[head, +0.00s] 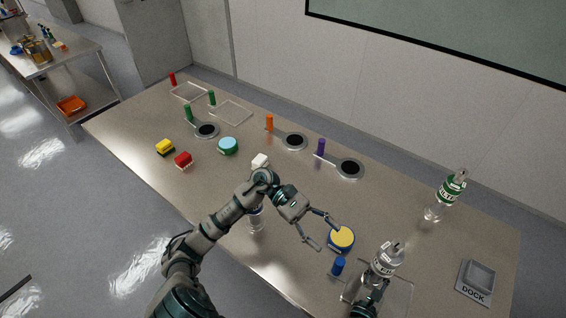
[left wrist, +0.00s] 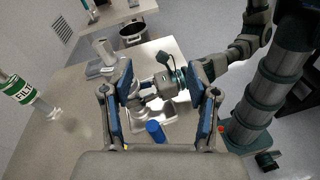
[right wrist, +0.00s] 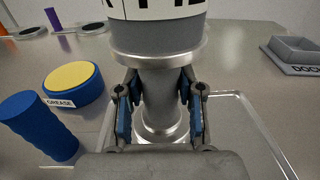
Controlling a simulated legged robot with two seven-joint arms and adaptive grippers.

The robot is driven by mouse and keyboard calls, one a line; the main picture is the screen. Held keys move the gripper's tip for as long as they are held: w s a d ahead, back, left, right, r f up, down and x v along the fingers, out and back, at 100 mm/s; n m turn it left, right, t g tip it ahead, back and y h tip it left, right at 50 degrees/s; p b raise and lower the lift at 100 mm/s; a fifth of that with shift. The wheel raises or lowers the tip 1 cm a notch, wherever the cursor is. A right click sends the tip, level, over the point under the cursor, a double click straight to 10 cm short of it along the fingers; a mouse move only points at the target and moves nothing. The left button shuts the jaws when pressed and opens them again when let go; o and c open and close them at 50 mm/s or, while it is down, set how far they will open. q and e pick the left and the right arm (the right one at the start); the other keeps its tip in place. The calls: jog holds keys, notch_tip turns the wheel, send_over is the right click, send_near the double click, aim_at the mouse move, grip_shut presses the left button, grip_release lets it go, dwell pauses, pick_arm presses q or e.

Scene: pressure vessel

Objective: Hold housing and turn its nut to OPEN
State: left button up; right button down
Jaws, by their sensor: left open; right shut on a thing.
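The housing (head: 386,262) is a clear-grey bottle shape with a white lettered band. It stands upright on a clear tray (head: 408,292) at the table's front right. My right gripper (head: 372,290) is shut around its metal neck; the right wrist view shows the grip on the neck (right wrist: 160,95) close up. My left gripper (head: 328,237) is open and empty, left of the housing and beside a yellow-topped grease tin (head: 341,237). In the left wrist view its fingers (left wrist: 160,68) are apart, with my right gripper beyond. I cannot make out the nut clearly.
A blue-handled item (head: 338,266) stands between the tin and the tray. A green-labelled filter bottle (head: 450,190) stands at the right, and a grey dock (head: 477,278) near the right edge. Several round plates with coloured handles lie along the back.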

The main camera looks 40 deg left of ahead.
jog(key=shift+f, duration=0.1)
pick_arm(q)
jog(key=a+r+m+t+h, duration=0.2)
jog(key=a+r+h, duration=0.2)
jog(key=a+r, duration=0.9)
notch_tip(320, 180, up, 4)
jog(key=shift+s+f+m, duration=0.1)
jog(key=shift+s+m, duration=0.25)
jog(key=shift+m, duration=0.05)
jog(key=shift+w+d, duration=0.1)
pick_arm(e)
jog(key=c, duration=0.7)
grip_release()
jog(key=shift+o, duration=0.2)
jog(key=s, duration=0.7)
jog(key=s+d, duration=0.1)
jog(key=s, duration=0.2)
jog(key=shift+s, duration=0.3)
jog(key=shift+s+d, duration=0.1)
jog(key=shift+s, duration=0.5)
